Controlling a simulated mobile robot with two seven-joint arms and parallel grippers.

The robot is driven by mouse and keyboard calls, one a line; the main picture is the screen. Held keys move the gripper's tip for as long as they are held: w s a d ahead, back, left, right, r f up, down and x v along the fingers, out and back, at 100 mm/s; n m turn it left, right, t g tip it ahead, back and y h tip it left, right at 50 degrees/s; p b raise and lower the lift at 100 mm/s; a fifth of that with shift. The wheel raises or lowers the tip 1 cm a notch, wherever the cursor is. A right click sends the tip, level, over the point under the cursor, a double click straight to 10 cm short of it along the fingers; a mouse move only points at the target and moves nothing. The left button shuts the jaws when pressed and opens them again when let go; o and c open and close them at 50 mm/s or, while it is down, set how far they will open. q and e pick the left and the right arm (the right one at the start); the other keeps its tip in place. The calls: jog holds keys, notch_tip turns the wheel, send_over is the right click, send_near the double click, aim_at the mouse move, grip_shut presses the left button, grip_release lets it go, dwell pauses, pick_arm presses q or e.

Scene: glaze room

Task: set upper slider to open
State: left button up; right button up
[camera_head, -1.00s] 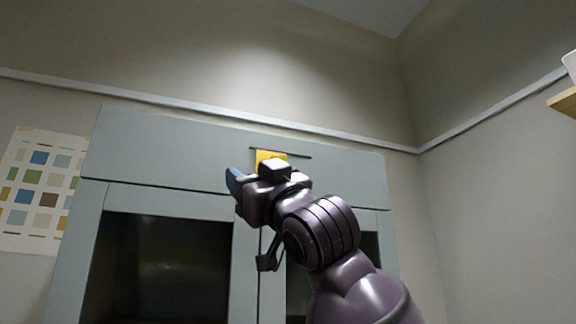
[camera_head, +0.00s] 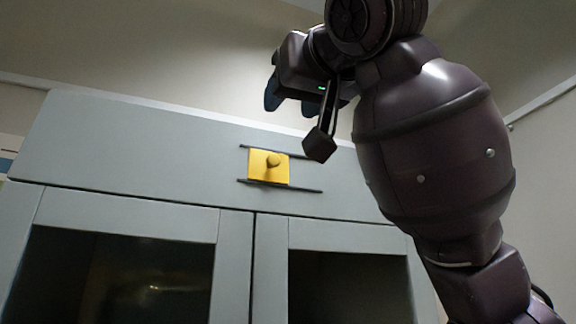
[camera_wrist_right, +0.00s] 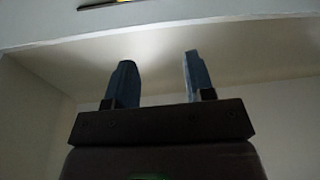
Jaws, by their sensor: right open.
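The upper slider (camera_head: 257,166) is a yellow square plate with a round yellow knob. It sits between two dark horizontal rails on the cabinet's upper panel, towards their left end. My right gripper (camera_head: 290,100) is above the slider in the head view, apart from it, with part of my arm to the right. In the right wrist view its two blue fingers (camera_wrist_right: 160,80) are spread with nothing between them. Only a sliver of yellow (camera_wrist_right: 123,1) and a dark rail show at that view's top edge. My left gripper is not in view.
The grey-blue cabinet (camera_head: 120,145) has two framed doors with dark panes below the panel. A pale rail (camera_head: 200,104) runs along the wall behind it. The panel left of the slider is clear.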

aim_at(275, 158)
jog(key=w+p, duration=0.1)
jog(key=w, duration=0.2)
jog(key=w+a+f+m+h+p, duration=0.1)
jog(key=w, duration=0.2)
jog(key=w+f+m+g+h+p, duration=0.1)
jog(key=w, duration=0.3)
jog(key=shift+w+a+f, duration=0.1)
jog(key=shift+a+f, duration=0.1)
jog(key=shift+a, duration=0.1)
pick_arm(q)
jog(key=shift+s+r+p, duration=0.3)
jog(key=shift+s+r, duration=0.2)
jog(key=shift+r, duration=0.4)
pick_arm(e)
jog(key=shift+w+a, duration=0.2)
jog(key=shift+w, duration=0.3)
jog(key=shift+c, duration=0.3)
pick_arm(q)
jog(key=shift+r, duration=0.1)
pick_arm(e)
grip_shut()
